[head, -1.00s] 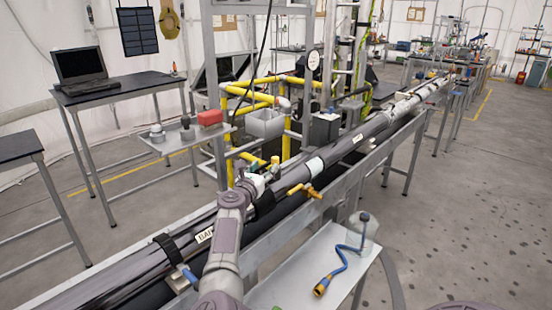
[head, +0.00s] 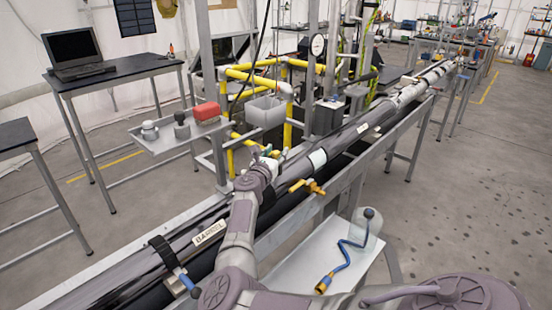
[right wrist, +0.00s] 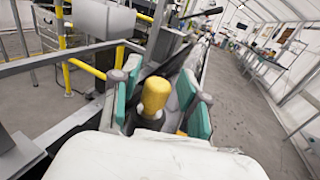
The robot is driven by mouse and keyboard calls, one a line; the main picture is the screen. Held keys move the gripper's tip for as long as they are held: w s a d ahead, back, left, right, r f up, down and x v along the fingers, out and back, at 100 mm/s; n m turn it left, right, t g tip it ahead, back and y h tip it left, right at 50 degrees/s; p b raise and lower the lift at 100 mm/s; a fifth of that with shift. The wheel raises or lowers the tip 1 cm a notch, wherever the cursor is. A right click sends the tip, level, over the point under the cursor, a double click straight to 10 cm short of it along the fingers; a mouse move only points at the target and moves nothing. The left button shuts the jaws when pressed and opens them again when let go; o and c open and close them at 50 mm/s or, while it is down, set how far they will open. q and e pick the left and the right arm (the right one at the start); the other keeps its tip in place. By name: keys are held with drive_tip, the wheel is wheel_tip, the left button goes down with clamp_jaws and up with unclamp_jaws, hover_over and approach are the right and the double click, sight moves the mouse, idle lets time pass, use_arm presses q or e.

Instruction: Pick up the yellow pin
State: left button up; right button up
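The yellow pin (right wrist: 155,95) has a rounded knob on a dark base and stands upright in the middle of the right wrist view. My right gripper (right wrist: 160,108) is open, with one teal-padded finger on each side of the pin. Gaps show between the pin and both pads. In the head view my right gripper (head: 268,158) is over the far side of the dark barrel (head: 365,128). The pin cannot be made out there, hidden by or merged with the gripper. My left gripper is not in view.
Yellow pipes (head: 262,78) and a grey box (head: 265,112) stand behind the barrel. A brass-coloured valve (head: 307,187) is at its near side. A side tray (head: 150,145) holds a red box (head: 207,111). Floor at the right is clear.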

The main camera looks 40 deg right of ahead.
drive_tip(key=shift+s+a+r, duration=0.1)
drive_tip(key=shift+s, duration=0.05)
drive_tip(key=shift+c, duration=1.3)
drive_tip(key=shift+f, duration=0.25)
clamp_jaws()
